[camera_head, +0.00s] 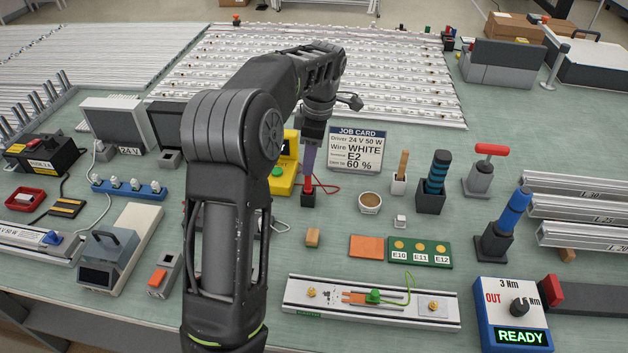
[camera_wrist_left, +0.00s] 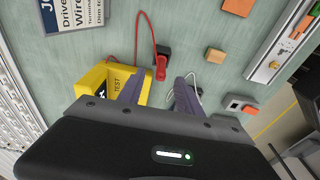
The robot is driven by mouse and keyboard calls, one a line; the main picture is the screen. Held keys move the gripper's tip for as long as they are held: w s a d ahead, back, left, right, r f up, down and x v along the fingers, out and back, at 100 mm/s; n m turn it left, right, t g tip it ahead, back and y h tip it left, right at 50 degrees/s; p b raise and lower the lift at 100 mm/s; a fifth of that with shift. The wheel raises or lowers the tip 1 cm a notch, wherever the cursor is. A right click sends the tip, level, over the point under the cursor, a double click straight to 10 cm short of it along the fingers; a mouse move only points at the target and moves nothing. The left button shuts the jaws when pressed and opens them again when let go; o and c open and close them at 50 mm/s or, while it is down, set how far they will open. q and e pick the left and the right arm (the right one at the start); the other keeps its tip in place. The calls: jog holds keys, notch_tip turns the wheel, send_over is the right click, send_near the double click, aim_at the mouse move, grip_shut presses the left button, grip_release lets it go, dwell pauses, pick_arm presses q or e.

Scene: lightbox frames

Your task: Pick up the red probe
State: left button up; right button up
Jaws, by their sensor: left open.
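The red probe (camera_head: 308,184) stands in a small black holder (camera_head: 308,199) right of the yellow tester (camera_head: 286,178), with a red lead running from it. In the left wrist view the probe (camera_wrist_left: 161,68) shows just beyond the fingertips, roughly between them. My left gripper (camera_head: 309,165) comes down from above over the probe, purple fingers pointing down. In the wrist view the left gripper (camera_wrist_left: 158,80) is open, its fingers apart with nothing held. I cannot tell whether the probe's top is between the fingers. My right gripper is not in view.
The job card (camera_head: 358,148) stands behind, to the right. A round cup (camera_head: 369,203) and a holder with a wooden-handled tool (camera_head: 400,176) are right of the probe. A small wooden block (camera_head: 313,237) lies in front. A white lead lies near the tester.

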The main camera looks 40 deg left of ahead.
aim_at(305, 192)
pick_arm(q)
jog(key=shift+s+f, duration=0.1)
jog(key=shift+f, duration=0.05)
jog(key=shift+a+f, duration=0.15)
jog(key=shift+f, duration=0.9)
jog(key=shift+s+f+p, duration=0.1)
jog(key=shift+f+p, duration=0.5)
jog(key=f, duration=0.2)
jog(key=f+p, duration=0.1)
jog(key=f, duration=0.1)
jog(key=shift+s+a, duration=0.1)
jog(key=shift+a, duration=0.15)
grip_shut()
